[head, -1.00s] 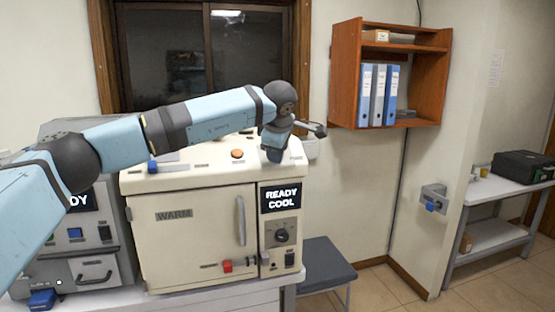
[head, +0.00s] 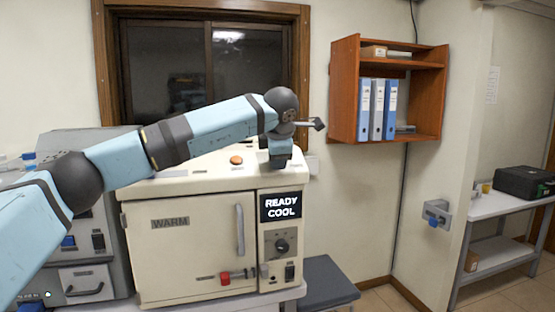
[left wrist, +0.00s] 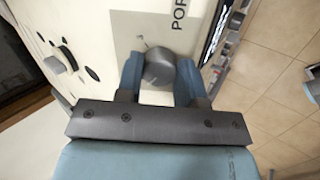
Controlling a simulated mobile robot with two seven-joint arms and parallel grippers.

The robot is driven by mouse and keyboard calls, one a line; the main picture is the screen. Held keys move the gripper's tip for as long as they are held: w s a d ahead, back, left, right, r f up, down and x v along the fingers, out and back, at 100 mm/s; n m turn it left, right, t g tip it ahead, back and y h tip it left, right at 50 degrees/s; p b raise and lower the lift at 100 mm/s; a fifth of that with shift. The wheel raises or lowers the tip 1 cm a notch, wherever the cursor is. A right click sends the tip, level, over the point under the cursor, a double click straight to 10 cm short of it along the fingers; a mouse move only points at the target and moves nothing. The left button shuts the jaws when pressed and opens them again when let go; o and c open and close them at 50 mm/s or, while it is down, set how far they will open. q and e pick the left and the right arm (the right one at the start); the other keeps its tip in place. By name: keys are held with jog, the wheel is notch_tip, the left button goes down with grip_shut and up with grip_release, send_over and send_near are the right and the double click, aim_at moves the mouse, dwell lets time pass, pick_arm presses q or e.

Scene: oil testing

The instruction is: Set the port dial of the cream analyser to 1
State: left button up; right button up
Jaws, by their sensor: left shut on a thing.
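The cream analyser (head: 185,205) stands on a bench, its screen (head: 281,206) reading READY COOL. My left gripper (head: 279,164) points down at the right end of its top. In the left wrist view, my left gripper (left wrist: 159,62) is shut on a grey round dial (left wrist: 158,72), one finger on each side. The dial sits on a grey plate with a partly cut-off label beginning "POR". Its setting cannot be read. In the head view the gripper hides this dial. Another dark dial (head: 282,246) is on the front panel, apart from the gripper. My right gripper is not in view.
An orange button (head: 236,160) is on the analyser's top. A grey machine (head: 88,270) stands close on the left. A wooden shelf (head: 425,95) with binders hangs on the wall to the right. A grey stool (head: 325,284) stands beside the bench.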

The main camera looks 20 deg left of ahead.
pick_arm(q)
jog(key=o, duration=0.9)
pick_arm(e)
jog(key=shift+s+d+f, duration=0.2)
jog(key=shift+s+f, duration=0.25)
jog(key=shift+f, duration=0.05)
pick_arm(q)
jog(key=shift+s+d+r, duration=0.15)
jog(key=shift+s+r, duration=0.1)
jog(key=shift+r, duration=0.2)
jog(key=v, duration=1.3)
